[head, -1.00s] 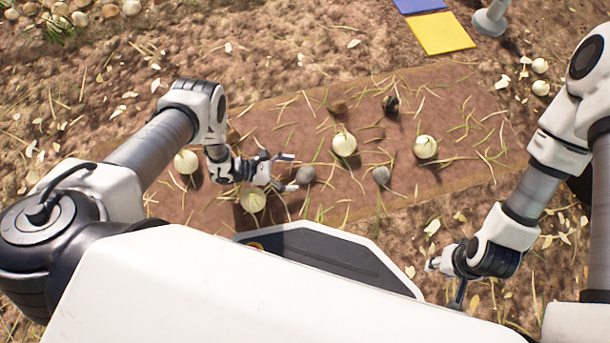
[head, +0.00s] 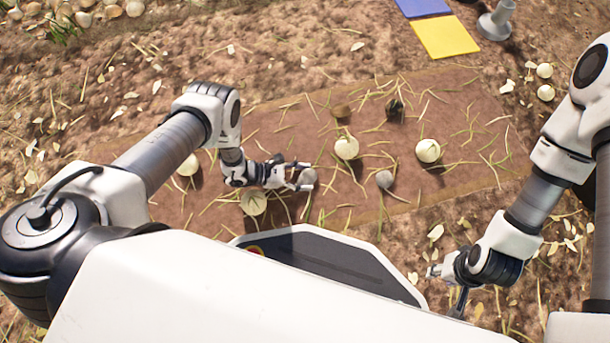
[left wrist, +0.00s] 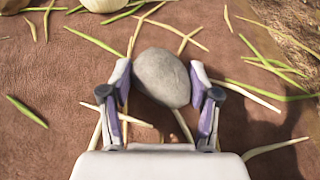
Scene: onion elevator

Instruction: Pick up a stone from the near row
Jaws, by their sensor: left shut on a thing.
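A smooth grey stone (left wrist: 162,77) lies between the two fingers of my left gripper (left wrist: 161,85), which is shut on it, in the left wrist view. In the head view the same stone (head: 308,176) shows at the tips of my left gripper (head: 302,176), low over the brown soil bed. A second grey stone (head: 385,179) lies to its right on the bed. My right gripper (head: 445,277) is low at the right, away from the stones; its fingers are too small and partly hidden to judge.
Pale onions (head: 346,148) lie around the stones, one (head: 254,202) just below my left gripper and another (head: 428,151) to the right. A brown clod (head: 341,111) and a dark lump (head: 395,108) lie farther back. Yellow (head: 444,36) and blue (head: 423,7) squares lie at the top.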

